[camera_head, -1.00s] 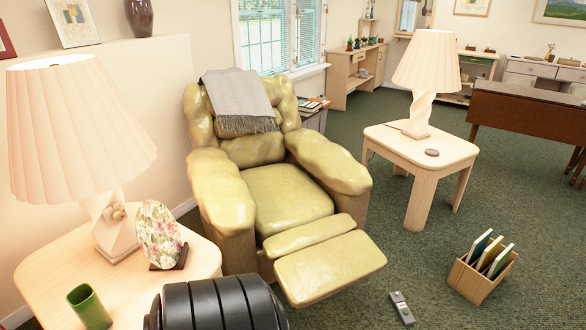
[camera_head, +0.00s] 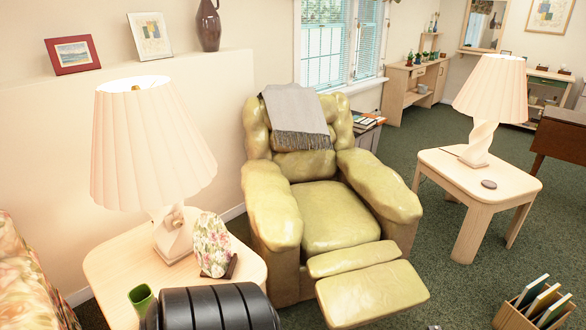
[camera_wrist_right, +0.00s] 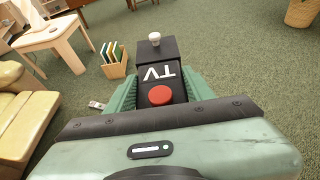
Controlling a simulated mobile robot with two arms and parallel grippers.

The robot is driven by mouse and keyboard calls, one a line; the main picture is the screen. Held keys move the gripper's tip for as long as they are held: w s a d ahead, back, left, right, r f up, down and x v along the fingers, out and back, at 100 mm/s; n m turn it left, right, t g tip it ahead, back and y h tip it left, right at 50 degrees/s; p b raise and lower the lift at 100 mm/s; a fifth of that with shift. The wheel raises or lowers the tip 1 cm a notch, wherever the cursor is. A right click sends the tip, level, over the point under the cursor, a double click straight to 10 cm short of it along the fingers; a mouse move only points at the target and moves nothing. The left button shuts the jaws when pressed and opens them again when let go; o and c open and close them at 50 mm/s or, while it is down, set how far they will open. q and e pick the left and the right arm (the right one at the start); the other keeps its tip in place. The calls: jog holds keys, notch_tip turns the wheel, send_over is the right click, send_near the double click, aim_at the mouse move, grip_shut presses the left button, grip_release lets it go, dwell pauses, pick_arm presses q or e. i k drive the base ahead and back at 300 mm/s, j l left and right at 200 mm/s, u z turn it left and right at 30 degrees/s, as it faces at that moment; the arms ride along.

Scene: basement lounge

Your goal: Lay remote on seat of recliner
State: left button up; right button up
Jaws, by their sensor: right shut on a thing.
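The recliner (camera_head: 330,215) is olive-yellow leather with its footrest (camera_head: 372,292) raised and a grey throw over its backrest. Its seat (camera_head: 335,212) is bare. In the right wrist view, part of the recliner (camera_wrist_right: 22,118) shows at the left edge. My right gripper (camera_wrist_right: 152,92) is shut on a black remote (camera_wrist_right: 172,58) with white "TV" lettering and a red round button. The remote is held above the floor, apart from the recliner. My left gripper is not in view.
A side table (camera_head: 105,262) with a lamp, floral plaque and green cup stands left of the recliner. Another table (camera_head: 500,178) stands right. A wooden file box (camera_head: 518,318) is on the carpet. A small grey handset (camera_wrist_right: 96,104) lies on the floor near it.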

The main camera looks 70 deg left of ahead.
aim_at(335, 215)
jog(key=i+j+u, duration=0.1)
jog(key=u, duration=0.9)
jog(key=i+u, duration=0.15)
jog(key=u, duration=0.3)
jog(key=i+u, duration=0.15)
jog(key=u, duration=0.35)
jog(key=i+l+u, duration=1.2)
jog(key=l, duration=0.4)
